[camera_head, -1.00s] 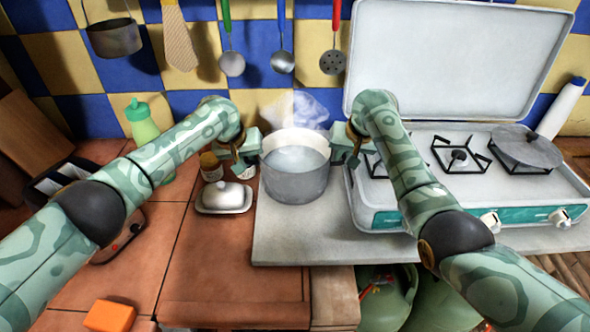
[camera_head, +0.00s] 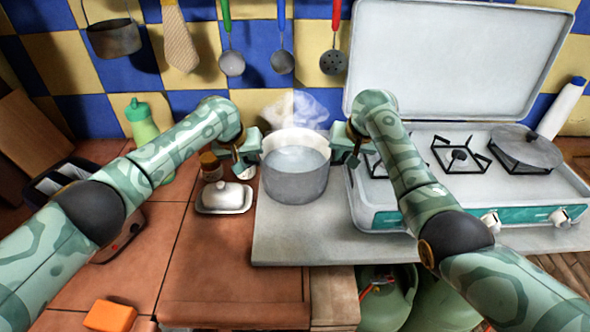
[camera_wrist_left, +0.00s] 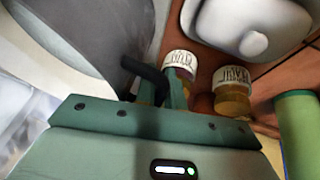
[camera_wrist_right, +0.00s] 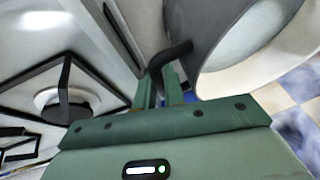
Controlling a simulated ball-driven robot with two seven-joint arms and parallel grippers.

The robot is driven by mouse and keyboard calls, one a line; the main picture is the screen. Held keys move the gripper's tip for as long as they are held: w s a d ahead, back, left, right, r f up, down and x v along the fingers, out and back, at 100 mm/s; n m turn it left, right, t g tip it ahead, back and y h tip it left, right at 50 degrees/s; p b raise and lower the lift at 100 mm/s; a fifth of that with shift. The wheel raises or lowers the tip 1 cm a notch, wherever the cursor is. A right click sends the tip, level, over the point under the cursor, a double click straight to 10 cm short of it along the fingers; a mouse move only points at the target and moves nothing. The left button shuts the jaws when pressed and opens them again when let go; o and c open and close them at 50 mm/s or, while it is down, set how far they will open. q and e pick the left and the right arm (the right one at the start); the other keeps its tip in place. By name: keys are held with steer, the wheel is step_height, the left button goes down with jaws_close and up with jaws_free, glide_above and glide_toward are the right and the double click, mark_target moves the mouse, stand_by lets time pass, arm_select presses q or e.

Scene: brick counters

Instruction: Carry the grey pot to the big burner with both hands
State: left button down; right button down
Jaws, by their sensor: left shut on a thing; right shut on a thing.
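The grey pot (camera_head: 295,186), steaming with pale liquid in it, is upright over the pale slab left of the stove (camera_head: 485,200). I cannot tell whether it touches the slab. My left gripper (camera_head: 245,164) is shut on its left handle, a dark bar in the left wrist view (camera_wrist_left: 146,73). My right gripper (camera_head: 351,160) is shut on its right handle, which shows in the right wrist view (camera_wrist_right: 168,56). A burner (camera_head: 459,158) is bare in the middle of the stove. Another burner (camera_wrist_right: 66,101) shows in the right wrist view, mostly hidden by my right arm in the head view.
The stove's raised lid (camera_head: 455,60) stands behind. A butter dish (camera_head: 224,198) and small jars (camera_head: 210,167) are left of the pot. Utensils (camera_head: 282,60) hang above. The slab's front is clear.

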arm_select(q)
steer(key=shift+a, duration=0.1)
stand_by(0.6)
